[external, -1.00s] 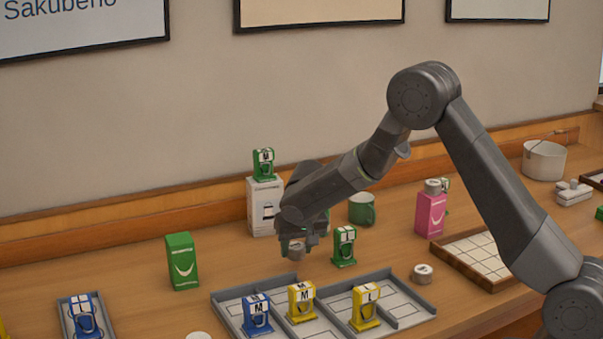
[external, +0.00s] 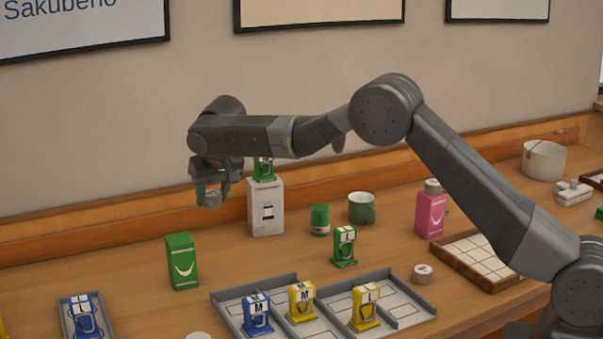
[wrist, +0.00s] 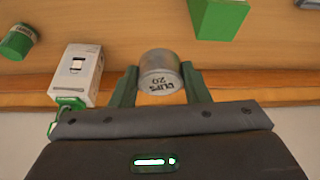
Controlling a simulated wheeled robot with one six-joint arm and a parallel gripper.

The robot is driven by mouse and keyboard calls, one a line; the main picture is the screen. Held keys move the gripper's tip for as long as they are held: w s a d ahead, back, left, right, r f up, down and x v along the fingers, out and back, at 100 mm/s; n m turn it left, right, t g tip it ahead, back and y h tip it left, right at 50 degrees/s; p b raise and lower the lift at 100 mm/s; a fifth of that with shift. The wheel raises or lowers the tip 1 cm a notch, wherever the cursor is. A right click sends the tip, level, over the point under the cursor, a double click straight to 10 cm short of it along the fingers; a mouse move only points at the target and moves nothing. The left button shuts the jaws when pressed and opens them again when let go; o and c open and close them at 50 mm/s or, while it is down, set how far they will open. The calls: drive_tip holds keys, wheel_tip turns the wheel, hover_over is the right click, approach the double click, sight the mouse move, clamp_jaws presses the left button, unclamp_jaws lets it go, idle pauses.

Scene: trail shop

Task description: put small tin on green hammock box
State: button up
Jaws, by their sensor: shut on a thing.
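The small tin (wrist: 160,72) is a silver cylinder with dark lettering on its lid. My gripper (external: 212,195) is shut on it, and the tin hangs between the two green fingers, well above the table. The green hammock box (external: 182,261) stands upright on the table with a white curved mark on its front. In the external view it is below and a little left of my gripper. In the wrist view the green box (wrist: 219,15) is at the top, right of the tin, partly cut off. Its top looks bare.
A white box (external: 266,208) with a green clip item on top stands right of my gripper. A grey divided tray (external: 400,325) lies in front.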

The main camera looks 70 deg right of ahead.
wheel_tip(320, 180, up, 4)
drive_tip(key=n+p, duration=0.2)
hover_over(181, 236)
drive_tip(key=s, duration=0.1)
drive_tip(key=shift+t+y, duration=0.3)
drive_tip(key=f, duration=0.3)
drive_tip(key=f+p, duration=0.1)
drive_tip(key=f, duration=0.6)
drive_tip(key=shift+a, duration=0.3)
drive_tip(key=shift+f, duration=0.2)
drive_tip(key=o, duration=1)
drive_tip(key=shift+r, duration=0.1)
drive_tip(key=shift+r, duration=0.1)
